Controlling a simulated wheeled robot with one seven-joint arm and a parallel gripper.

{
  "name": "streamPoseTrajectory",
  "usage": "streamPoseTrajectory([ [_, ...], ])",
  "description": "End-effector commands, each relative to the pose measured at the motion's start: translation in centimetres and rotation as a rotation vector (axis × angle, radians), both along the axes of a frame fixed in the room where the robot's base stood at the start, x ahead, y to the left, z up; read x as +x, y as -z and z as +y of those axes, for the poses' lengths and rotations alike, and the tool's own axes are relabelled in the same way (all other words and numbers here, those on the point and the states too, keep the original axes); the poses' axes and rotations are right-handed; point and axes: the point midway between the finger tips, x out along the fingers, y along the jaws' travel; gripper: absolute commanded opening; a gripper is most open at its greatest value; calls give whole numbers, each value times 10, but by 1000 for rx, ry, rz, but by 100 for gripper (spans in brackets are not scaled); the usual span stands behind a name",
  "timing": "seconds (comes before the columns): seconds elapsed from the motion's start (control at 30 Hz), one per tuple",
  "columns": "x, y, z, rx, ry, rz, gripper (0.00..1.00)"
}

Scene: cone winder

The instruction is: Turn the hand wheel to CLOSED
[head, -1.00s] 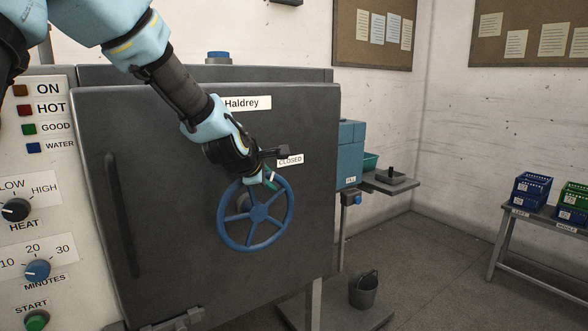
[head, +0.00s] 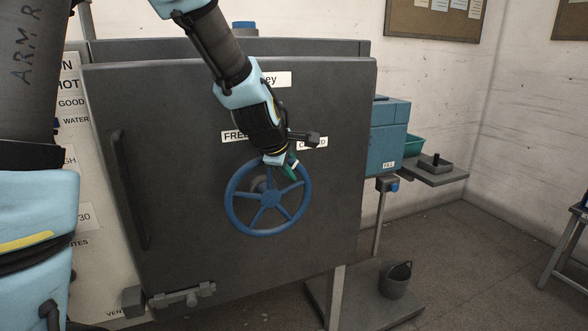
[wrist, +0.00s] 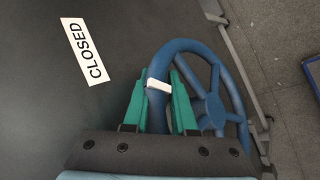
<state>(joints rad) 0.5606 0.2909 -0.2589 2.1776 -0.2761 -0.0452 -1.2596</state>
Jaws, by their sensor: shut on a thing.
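The blue hand wheel (head: 268,230) is on the front of the dark cabinet door, its rim and spokes showing. My gripper (head: 291,168) is at the wheel's upper right rim, its green fingers on either side of it. In the wrist view my gripper (wrist: 158,92) is shut on the rim of the hand wheel (wrist: 213,108), at a white mark (wrist: 158,85) on the rim. The CLOSED label (head: 318,144) is just above and right of the wheel, partly covered by my wrist; it reads clearly in the wrist view (wrist: 85,51). A FREE label (head: 233,136) is partly hidden by my arm.
The dark door (head: 180,130) has a long vertical handle (head: 128,190) at left and a latch (head: 183,296) low down. A blue box (head: 389,140) and a grey shelf (head: 440,176) stand to the right. A bucket (head: 395,281) is below.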

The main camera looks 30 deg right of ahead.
Motion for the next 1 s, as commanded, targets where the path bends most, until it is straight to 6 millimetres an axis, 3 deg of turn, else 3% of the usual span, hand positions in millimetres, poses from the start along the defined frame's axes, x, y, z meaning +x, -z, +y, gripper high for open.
streamPoseTrajectory([
  [0.03,0,0,-1,-1,1,1,0],
  [0.07,0,0,-1,-1,1,1,26],
  [0.3,0,0,-1,-1,1,1,53],
  [0.67,-1,-3,1,-1,0,-1,55],
  [1.0,-22,-38,26,-4,-2,-4,55],
])
